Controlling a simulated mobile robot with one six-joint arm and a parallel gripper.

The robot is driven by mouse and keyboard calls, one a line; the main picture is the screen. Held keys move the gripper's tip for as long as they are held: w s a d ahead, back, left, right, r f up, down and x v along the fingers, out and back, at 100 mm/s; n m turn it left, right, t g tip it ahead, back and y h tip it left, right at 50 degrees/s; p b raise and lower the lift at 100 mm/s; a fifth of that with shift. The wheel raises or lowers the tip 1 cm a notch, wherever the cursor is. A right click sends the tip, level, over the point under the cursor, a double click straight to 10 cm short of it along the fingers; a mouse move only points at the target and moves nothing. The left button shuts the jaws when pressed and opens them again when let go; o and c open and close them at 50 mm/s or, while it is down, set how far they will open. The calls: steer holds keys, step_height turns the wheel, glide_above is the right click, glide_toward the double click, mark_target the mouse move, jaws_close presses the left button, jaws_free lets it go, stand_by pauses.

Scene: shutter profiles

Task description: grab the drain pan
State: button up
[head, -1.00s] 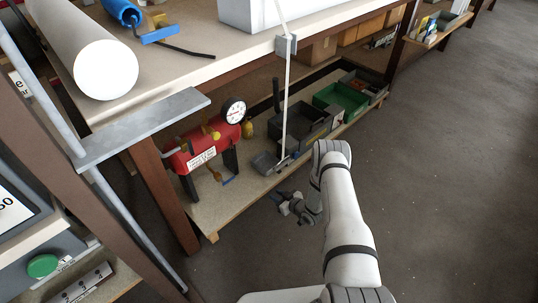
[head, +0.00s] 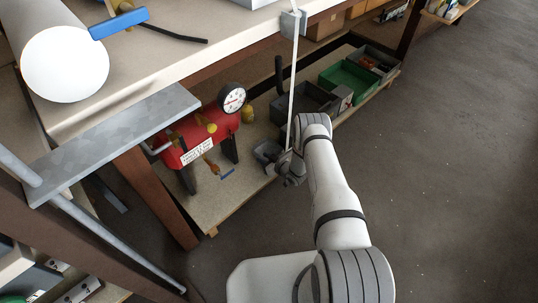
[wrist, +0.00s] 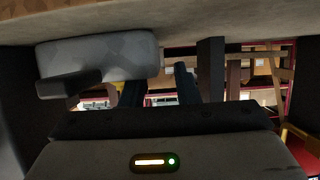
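A small grey pan-like thing (head: 267,151), which I take for the drain pan, sits at the front edge of the lower shelf, at the foot of a thin white pole. My gripper (head: 288,172) is right beside it, and the two partly overlap in the head view. In the wrist view, the two dark fingers of my gripper (wrist: 158,86) stand apart with nothing seen held between them. A grey rounded block (wrist: 110,52) with a dark stub is just beyond the left finger. I cannot tell whether it is the pan or whether they touch.
The white pole (head: 293,80) rises to a clip on the workbench edge (head: 200,55). A red tank with a gauge (head: 200,136) stands left on the lower shelf (head: 218,197). A dark bin (head: 306,102) and a green bin (head: 345,78) stand to the right. Floor at right is clear.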

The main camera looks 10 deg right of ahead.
steer(key=shift+w+a+f, duration=0.15)
steer(key=shift+w+a, duration=0.05)
steer(key=shift+w, duration=0.15)
jaws_close()
